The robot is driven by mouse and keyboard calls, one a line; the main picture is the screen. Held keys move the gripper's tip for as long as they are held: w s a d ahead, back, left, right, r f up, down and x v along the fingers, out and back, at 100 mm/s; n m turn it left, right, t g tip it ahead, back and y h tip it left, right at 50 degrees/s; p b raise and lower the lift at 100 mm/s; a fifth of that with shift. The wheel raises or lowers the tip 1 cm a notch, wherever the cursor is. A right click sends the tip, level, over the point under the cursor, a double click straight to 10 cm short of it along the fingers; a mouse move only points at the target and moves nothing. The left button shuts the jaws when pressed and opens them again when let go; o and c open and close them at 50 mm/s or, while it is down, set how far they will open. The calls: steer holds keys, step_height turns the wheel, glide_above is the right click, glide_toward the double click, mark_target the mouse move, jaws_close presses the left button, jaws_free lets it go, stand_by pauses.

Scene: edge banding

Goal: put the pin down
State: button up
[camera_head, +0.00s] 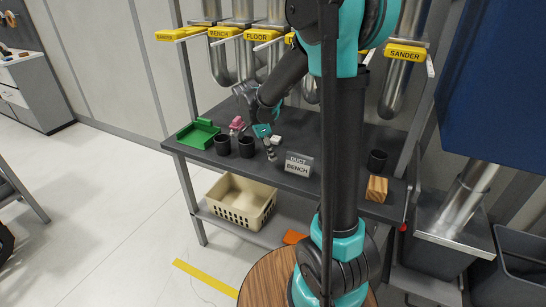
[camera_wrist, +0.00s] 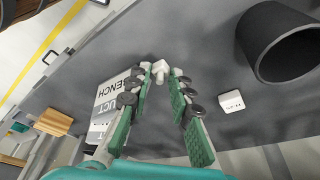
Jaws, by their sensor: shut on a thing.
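My gripper (camera_wrist: 163,76) points down over the dark bench, its two fingers with green pads closing toward a small white piece, which I take as the pin (camera_wrist: 159,69), at the fingertips. The pin's lower end is hard to make out, and I cannot tell if it touches the bench. In the head view my gripper (camera_head: 270,154) is low over the bench top, left of the "DUCT BENCH" sign (camera_head: 299,164); the pin is too small to make out there.
On the bench (camera_head: 335,185) stand black cups (camera_head: 246,147), a green tray (camera_head: 198,134), a pink item (camera_head: 237,124) and a wooden block (camera_head: 376,189). A small white labelled block (camera_wrist: 232,102) and a black cup (camera_wrist: 280,42) lie right of my fingers. A beige crate (camera_head: 240,201) is below.

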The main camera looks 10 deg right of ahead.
mark_target(276, 164)
steer(key=shift+w+d, duration=0.55)
steer(key=shift+w, duration=0.2)
steer(key=shift+a+x, duration=0.2)
steer(key=shift+x, duration=0.65)
steer(key=shift+a+x, duration=0.2)
steer(key=shift+x, duration=0.65)
steer(key=shift+f, duration=0.3)
steer(key=o, duration=0.7)
steer(key=shift+r, duration=0.1)
steer(key=w+v, duration=0.1)
steer(key=v, duration=1.1)
steer(key=s+d+f+n+t+y, duration=0.1)
steer(key=s+d+f+n, duration=0.1)
steer(key=s+f+n, duration=0.2)
steer(key=s+d+f+n+t+y, duration=0.1)
steer(key=s+d+f+n, duration=0.2)
steer(key=s+n, duration=0.3)
steer(key=s+d+f+n+t+y, duration=0.1)
steer(key=s+f+n, duration=0.4)
steer(key=s, duration=0.7)
steer(key=shift+d+f+n+t, duration=0.2)
steer(key=shift+d+n+t, duration=0.1)
steer(key=shift+d+n, duration=0.4)
